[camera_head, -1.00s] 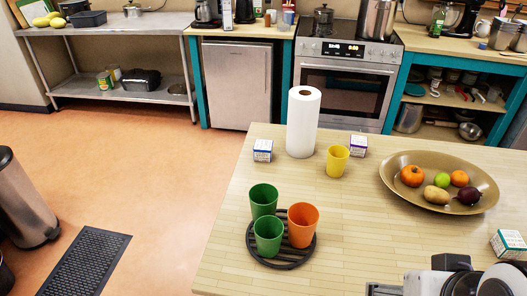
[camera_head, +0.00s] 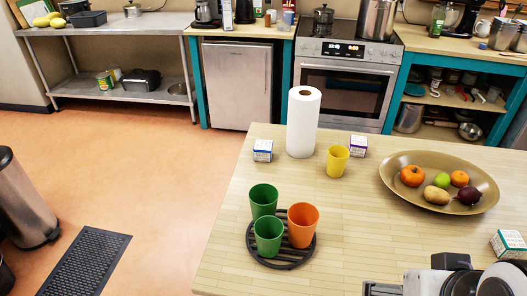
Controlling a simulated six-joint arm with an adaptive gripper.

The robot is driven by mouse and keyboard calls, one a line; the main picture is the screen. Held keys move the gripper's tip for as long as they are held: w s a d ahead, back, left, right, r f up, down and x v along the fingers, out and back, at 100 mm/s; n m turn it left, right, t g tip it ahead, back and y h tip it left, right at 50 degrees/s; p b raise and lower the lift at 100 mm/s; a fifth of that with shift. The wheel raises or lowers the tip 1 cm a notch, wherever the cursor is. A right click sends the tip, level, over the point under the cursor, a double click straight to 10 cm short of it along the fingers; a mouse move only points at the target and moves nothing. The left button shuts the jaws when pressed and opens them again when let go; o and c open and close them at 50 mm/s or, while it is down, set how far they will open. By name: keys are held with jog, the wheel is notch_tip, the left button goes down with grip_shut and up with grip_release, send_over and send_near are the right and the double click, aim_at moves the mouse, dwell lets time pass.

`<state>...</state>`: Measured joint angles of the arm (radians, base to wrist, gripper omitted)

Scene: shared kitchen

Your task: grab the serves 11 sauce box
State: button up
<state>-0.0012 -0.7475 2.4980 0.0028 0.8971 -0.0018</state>
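Three small white boxes with printed sides stand on the wooden table; their writing is too small to read, so I cannot tell which is the serves 11 sauce box. A blue-marked box (camera_head: 262,150) is left of the paper towel roll. A purple-marked box (camera_head: 358,146) is right of the yellow cup. A teal-marked box (camera_head: 509,243) is near the right edge of the view. My arm is at the bottom right, with what looks like part of my gripper (camera_head: 383,289) cut off by the lower edge. Its fingertips are hidden, and it is apart from all three boxes.
A paper towel roll (camera_head: 303,122) and a yellow cup (camera_head: 337,161) stand at the back. Two green cups (camera_head: 268,237) and an orange cup (camera_head: 303,225) stand on a dark trivet (camera_head: 288,264). A brown platter (camera_head: 400,168) holds produce. The table's middle is clear.

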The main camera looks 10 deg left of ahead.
jog(key=w+a+r+n+t+y, duration=0.1)
jog(key=w+a+r, duration=0.2)
jog(key=w+a, duration=0.35)
jog(key=w+a+r+t+y, duration=0.2)
jog(key=w+a+r, duration=0.15)
jog(key=w, duration=0.55)
jog(key=w+a+r+n+t+y, duration=0.1)
jog(key=w+a+r, duration=0.35)
jog(key=w, duration=0.35)
jog(key=m+t+h, duration=0.4)
jog(key=m+h, duration=0.1)
jog(key=h, duration=0.1)
send_over(259, 150)
jog(key=s, duration=0.1)
notch_tip(259, 150, down, 16)
jog(key=s+f+h, duration=0.1)
jog(key=f, duration=0.2)
jog(key=s+a+f, duration=0.1)
jog(key=f, duration=0.2)
jog(key=f+m+h, duration=0.1)
jog(key=f, duration=0.2)
jog(key=shift+s+a+g+h, duration=0.2)
jog(key=shift+s+g+h, duration=0.1)
jog(key=shift+s+g, duration=0.1)
jog(key=shift+s+f, duration=0.1)
jog(key=shift+f, duration=0.15)
